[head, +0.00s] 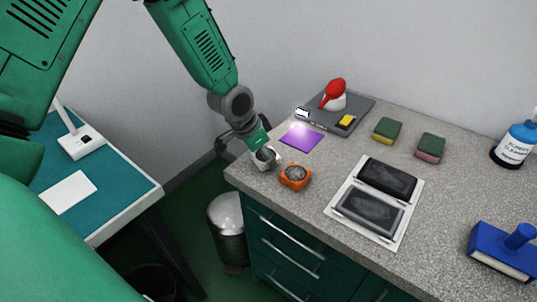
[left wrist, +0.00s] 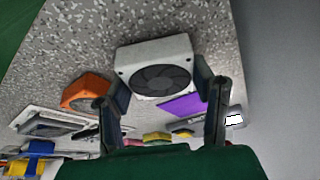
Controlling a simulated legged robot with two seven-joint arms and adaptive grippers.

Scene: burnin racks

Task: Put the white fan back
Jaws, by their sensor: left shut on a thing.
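The white fan (head: 268,163) is a small white square block with a dark round grille. It is at the counter's left end, beside the orange fan. My left gripper (head: 262,152) comes down over it from above and is shut on it, hiding part of it. In the left wrist view the white fan (left wrist: 157,52) sits between the two fingertips of my left gripper (left wrist: 160,86), its dark grille facing the camera. I cannot tell whether it touches the counter. My right gripper is not in view.
An orange fan (head: 295,184) stands close by. A purple square (head: 302,137) lies just behind.

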